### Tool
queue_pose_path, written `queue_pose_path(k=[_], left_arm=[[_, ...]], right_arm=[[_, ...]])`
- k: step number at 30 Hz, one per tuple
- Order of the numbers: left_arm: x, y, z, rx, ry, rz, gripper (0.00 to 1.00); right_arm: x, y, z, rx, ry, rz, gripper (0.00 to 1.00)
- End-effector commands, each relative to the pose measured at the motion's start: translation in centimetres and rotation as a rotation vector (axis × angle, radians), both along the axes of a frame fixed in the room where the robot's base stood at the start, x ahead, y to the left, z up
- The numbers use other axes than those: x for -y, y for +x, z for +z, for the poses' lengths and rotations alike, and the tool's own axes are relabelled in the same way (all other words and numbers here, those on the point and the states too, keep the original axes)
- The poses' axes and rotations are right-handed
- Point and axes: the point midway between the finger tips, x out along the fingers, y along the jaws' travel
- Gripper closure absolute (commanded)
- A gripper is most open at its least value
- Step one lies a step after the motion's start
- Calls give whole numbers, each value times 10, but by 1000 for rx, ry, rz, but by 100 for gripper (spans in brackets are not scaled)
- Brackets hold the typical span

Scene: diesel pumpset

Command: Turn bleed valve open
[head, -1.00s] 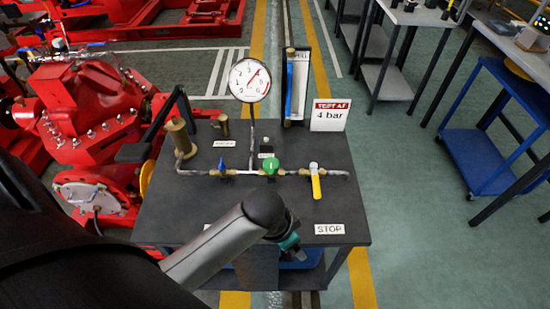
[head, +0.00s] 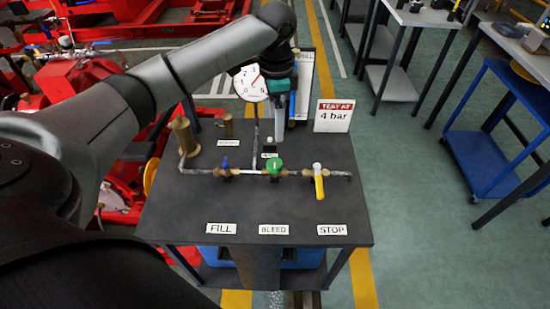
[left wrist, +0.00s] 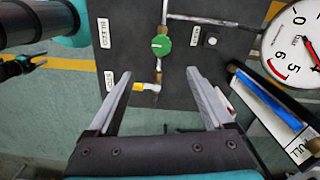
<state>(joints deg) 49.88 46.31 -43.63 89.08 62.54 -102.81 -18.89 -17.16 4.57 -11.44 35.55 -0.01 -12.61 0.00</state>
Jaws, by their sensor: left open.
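The bleed valve is the green round knob (head: 275,166) in the middle of the pipe on the dark bench, in line with the BLEED label (head: 273,229). The knob (left wrist: 161,45) also shows in the left wrist view, beyond the fingertips. My left gripper (head: 281,118) hangs above the back of the bench, behind the knob. In the left wrist view my left gripper (left wrist: 158,73) is open with nothing between its fingers. It is apart from the knob. A dark and teal part at the left edge of that view may be my right gripper; its jaws are unclear.
A blue-handled valve (head: 225,163) and a yellow lever valve (head: 318,182) flank the knob. A pressure gauge (head: 250,83), partly covered by my left gripper, stands behind, near a TEST AT 4 bar sign (head: 333,115). A brass cylinder (head: 183,136) stands at left. The bench front is clear.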

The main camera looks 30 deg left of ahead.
Motion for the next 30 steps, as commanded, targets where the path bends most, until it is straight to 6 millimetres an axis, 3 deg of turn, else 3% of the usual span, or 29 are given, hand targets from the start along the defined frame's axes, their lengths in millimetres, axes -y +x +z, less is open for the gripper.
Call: queue_pose_path(k=[3, 7, 21, 30], left_arm=[[-5, 1, 3, -6, 3, 4, 15], [-5, 0, -10, -7, 2, 3, 15], [-4, 0, -108, -6, 2, 3, 15], [-4, 0, -144, -5, 2, 3, 15]], right_arm=[[0, 0, -1, 0, 0, 0, 50], [0, 0, -4, 0, 0, 0, 50], [0, 0, -27, -1, 0, 0, 50], [0, 0, -35, -1, 0, 0, 50]])
